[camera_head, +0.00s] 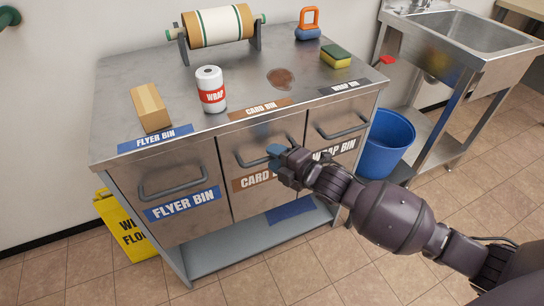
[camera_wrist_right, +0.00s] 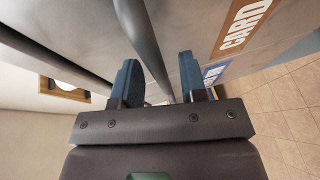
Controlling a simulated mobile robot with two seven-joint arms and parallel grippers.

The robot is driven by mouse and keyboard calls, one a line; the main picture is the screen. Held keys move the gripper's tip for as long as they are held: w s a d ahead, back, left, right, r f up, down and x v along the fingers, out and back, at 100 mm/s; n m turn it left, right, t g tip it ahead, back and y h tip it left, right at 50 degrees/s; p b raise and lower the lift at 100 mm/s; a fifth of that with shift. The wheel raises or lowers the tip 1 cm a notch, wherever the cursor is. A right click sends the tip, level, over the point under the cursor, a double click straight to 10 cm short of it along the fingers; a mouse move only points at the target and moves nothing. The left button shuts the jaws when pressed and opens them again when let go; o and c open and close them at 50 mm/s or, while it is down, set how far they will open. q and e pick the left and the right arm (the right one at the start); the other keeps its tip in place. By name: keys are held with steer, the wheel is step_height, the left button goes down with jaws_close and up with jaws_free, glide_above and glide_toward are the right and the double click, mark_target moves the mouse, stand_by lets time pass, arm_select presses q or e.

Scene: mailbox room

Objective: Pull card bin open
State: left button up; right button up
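The card bin (camera_head: 232,160) is the middle of three metal bin fronts under the counter. It looks shut, about flush with its neighbours. Its label is partly hidden by my right arm. Its dark bar handle (camera_head: 245,163) also shows in the wrist view (camera_wrist_right: 143,40). My right gripper (camera_head: 280,152) is at this handle. In the wrist view, the blue fingers of the right gripper (camera_wrist_right: 160,85) are apart, with the bar running between them. I see a gap beside the bar, so it does not look clamped. My left gripper is not in view.
The flyer bin (camera_head: 172,207) is at left, the wrap bin (camera_head: 335,128) at right. The metal counter (camera_head: 240,82) holds a paper roll, wrap can, box and sponge. A blue bucket (camera_head: 388,145) stands at right, a yellow floor sign (camera_head: 125,228) at left. The front floor is clear.

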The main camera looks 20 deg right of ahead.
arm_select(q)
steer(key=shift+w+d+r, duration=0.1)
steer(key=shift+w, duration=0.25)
arm_select(e)
steer(key=shift+w+a, duration=0.2)
steer(key=shift+w, duration=0.2)
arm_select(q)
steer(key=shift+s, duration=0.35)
arm_select(e)
jaws_close()
steer(key=shift+s, duration=0.15)
